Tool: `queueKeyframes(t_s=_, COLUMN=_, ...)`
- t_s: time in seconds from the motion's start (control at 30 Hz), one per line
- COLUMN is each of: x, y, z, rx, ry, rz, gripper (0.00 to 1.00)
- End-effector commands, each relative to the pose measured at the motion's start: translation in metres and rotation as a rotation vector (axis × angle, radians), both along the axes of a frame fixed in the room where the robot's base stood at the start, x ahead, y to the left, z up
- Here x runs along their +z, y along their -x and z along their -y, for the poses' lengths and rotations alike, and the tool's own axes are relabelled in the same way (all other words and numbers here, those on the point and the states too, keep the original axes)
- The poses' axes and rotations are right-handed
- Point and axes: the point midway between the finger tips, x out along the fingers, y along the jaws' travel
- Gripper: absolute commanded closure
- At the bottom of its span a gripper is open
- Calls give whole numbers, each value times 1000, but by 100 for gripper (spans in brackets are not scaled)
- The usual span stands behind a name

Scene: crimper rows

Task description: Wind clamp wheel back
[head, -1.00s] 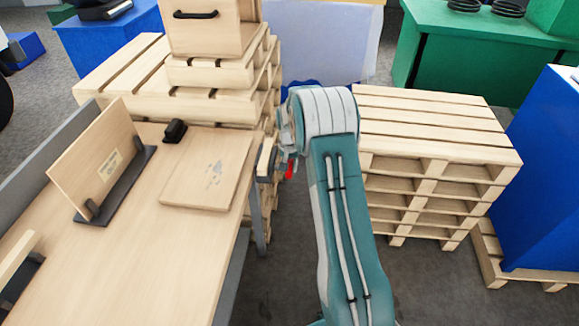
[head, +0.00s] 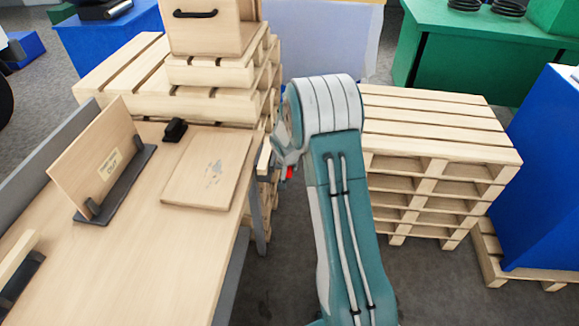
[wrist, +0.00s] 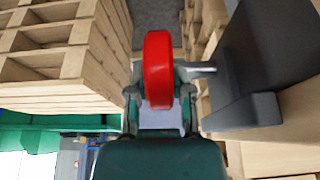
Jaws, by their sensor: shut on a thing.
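The red clamp wheel (wrist: 158,70) stands upright between my gripper's fingers in the wrist view, seen nearly edge-on. My gripper (wrist: 160,98) is shut on it, with a finger on each side. A short grey shaft (wrist: 196,68) runs right from the wheel towards a dark grey clamp body (wrist: 245,75). In the head view only a small red bit of the wheel (head: 289,173) shows beside the workbench edge. My arm hides most of the gripper there.
The wooden workbench (head: 130,270) on the left carries a flat board (head: 207,170), a leaning panel (head: 97,158) and a small black block (head: 174,130). Pallet stacks stand behind it and to the right (head: 430,125). A blue box (head: 548,180) is at far right.

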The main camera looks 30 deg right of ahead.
Motion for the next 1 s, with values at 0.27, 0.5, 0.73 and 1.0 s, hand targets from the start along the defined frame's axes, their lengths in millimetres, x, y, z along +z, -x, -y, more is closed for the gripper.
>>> queueKeyframes(t_s=0.27, x=-3, y=1, z=-1, rx=0, ry=-2, rz=-6, gripper=37)
queueKeyframes(t_s=0.5, x=-1, y=1, z=0, rx=1, ry=-1, rz=-3, gripper=37)
queueKeyframes(t_s=0.73, x=9, y=3, z=-2, rx=1, ry=1, rz=-2, gripper=37)
queueKeyframes(t_s=1.0, x=55, y=19, z=-13, rx=1, ry=1, rz=1, gripper=37)
